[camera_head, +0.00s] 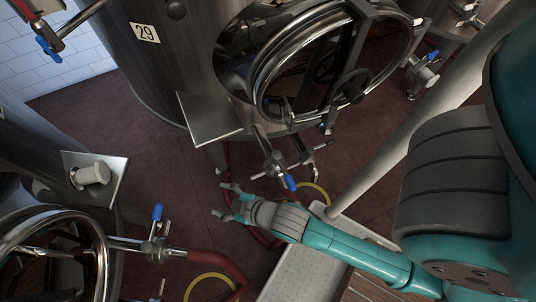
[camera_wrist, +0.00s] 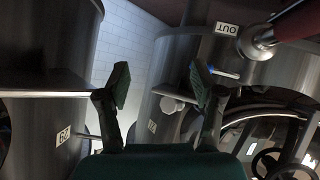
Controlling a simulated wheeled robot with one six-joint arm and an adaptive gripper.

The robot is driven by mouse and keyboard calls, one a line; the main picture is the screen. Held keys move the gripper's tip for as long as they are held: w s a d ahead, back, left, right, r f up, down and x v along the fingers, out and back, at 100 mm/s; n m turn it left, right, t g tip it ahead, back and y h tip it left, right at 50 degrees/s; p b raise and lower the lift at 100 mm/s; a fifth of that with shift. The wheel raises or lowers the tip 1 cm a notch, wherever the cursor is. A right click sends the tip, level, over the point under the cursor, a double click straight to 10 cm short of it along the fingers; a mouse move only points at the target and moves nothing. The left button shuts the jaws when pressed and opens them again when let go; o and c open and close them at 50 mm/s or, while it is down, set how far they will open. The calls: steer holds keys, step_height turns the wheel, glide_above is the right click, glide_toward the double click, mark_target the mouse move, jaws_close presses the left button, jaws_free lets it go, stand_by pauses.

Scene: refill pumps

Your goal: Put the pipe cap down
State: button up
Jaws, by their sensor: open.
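A pale, short cylinder, which looks like the pipe cap (camera_head: 90,174), rests on the small metal shelf (camera_head: 118,183) of the left tank. In the wrist view a pale cap (camera_wrist: 171,105) shows beyond my fingers, by the edge of a shelf. My gripper (camera_head: 225,202) is to the right of that shelf in the head view, well apart from the cap. Its two fingers are spread with nothing between them, as the wrist view also shows (camera_wrist: 160,85).
Tank 29 (camera_head: 155,75) has an empty metal shelf (camera_head: 208,118) and a round hatch (camera_head: 335,60). Valves with blue handles (camera_head: 158,213) and red hoses (camera_head: 215,262) are near my gripper. Red floor shows between the tanks.

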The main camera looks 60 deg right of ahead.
steer(key=s+d+r+m+t, duration=0.1)
steer(key=s+r, duration=0.2)
steer(key=s, duration=0.3)
steer(key=s+d+r+m+t, duration=0.1)
steer(key=s+r+m, duration=0.1)
steer(key=s+r, duration=0.2)
steer(key=s+d+r+m+t+h, duration=0.1)
steer(key=s+r, duration=0.2)
steer(key=s, duration=0.7)
steer(key=shift+d+r+m, duration=0.4)
